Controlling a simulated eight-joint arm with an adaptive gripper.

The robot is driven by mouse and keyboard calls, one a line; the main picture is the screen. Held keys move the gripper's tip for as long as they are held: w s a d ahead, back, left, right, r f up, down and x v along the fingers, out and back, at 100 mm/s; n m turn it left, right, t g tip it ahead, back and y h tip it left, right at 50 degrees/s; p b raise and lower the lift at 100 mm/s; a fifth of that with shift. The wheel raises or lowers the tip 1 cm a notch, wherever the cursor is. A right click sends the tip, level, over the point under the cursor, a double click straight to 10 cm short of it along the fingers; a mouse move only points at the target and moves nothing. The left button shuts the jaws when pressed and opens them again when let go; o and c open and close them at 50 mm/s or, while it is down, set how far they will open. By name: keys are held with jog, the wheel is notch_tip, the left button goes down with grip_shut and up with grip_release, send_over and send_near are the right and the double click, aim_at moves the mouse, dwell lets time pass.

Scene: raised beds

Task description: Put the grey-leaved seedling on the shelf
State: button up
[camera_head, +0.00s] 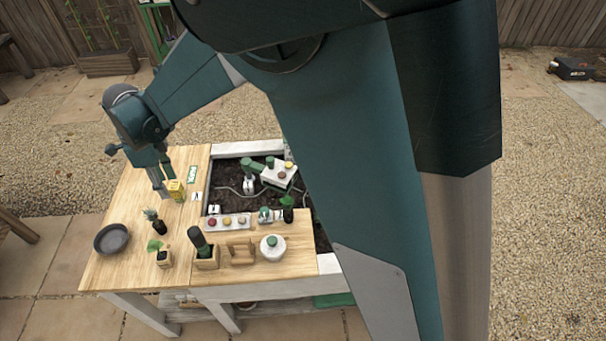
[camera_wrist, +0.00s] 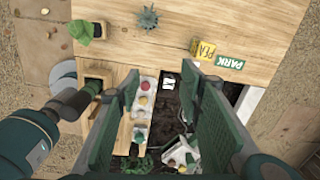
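The grey-leaved seedling (camera_head: 151,214) stands in a dark pot on the wooden bench top, left of the middle. In the wrist view its grey rosette (camera_wrist: 147,17) is near the top edge, beyond my fingertips. My gripper (camera_head: 160,189) is above the bench, behind the seedling and close to a yellow packet. In the wrist view my gripper (camera_wrist: 163,82) has its two fingers wide apart with nothing held between them. A green shelf-like frame (camera_head: 158,28) stands at the back left, partly cut off. A low board (camera_head: 265,310) under the bench also looks like a shelf.
A green-leaved seedling (camera_head: 164,258), a dark dish (camera_head: 111,238), a bottle in a wooden holder (camera_head: 207,255) and a white round jar (camera_head: 272,247) stand on the bench. The yellow packet (camera_head: 176,190) is near my gripper. A soil bed (camera_head: 228,177) lies right of it.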

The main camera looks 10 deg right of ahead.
jog(key=d+r+n+t, duration=0.1)
jog(key=d+r+n, duration=0.3)
jog(key=d, duration=0.7)
jog(key=s+d+r+n+t, duration=0.1)
jog(key=d+r, duration=0.5)
jog(key=d, duration=0.5)
jog(key=d+r+n+t, duration=0.1)
jog(key=d+r+n, duration=0.3)
jog(key=d, duration=0.7)
jog(key=s+d+n+t, duration=0.1)
jog(key=s+d+n, duration=0.2)
jog(key=s+d, duration=0.5)
jog(key=s+d+n+t, duration=0.2)
jog(key=s+d+n, duration=0.2)
jog(key=s+d, duration=0.5)
jog(key=d, duration=0.7)
jog(key=shift+d+r+t+h, duration=0.15)
jog(key=shift+d+t+h, duration=0.15)
